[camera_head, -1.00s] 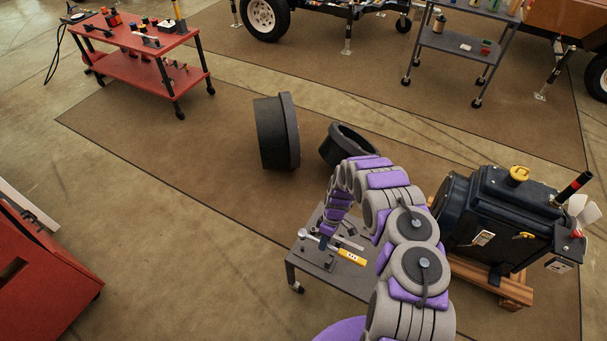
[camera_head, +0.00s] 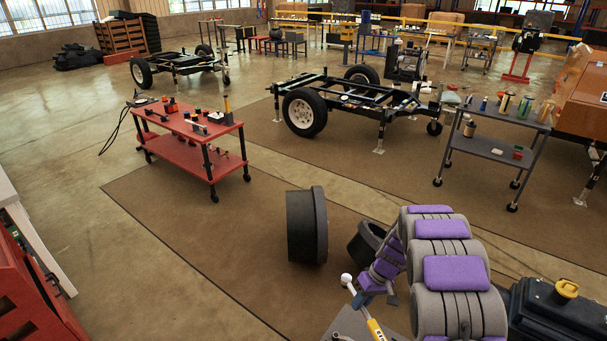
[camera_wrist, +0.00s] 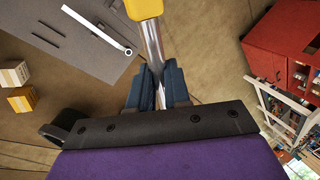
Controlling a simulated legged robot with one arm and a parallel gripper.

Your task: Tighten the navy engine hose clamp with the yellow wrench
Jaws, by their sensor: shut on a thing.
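My gripper (camera_wrist: 155,82) is shut on the silver shaft of the yellow wrench (camera_wrist: 145,8), with a dark blue finger on each side. In the head view my gripper (camera_head: 364,297) holds the wrench; its pale rounded end points up left and its yellow handle (camera_head: 376,330) runs down to the bottom edge. The wrench appears to be above the grey cart top (camera_wrist: 65,65). The navy engine (camera_head: 560,318) is partly in view at the lower right, with a yellow cap on top. Its hose clamp is not visible; most of the engine is cut off.
Another silver tool (camera_wrist: 95,28) lies on the grey cart. Two black round parts (camera_head: 306,225) stand on the brown mat behind my arm. A red tool cart (camera_head: 195,135) and a grey shelf cart (camera_head: 500,115) stand farther back. Open floor lies to the left.

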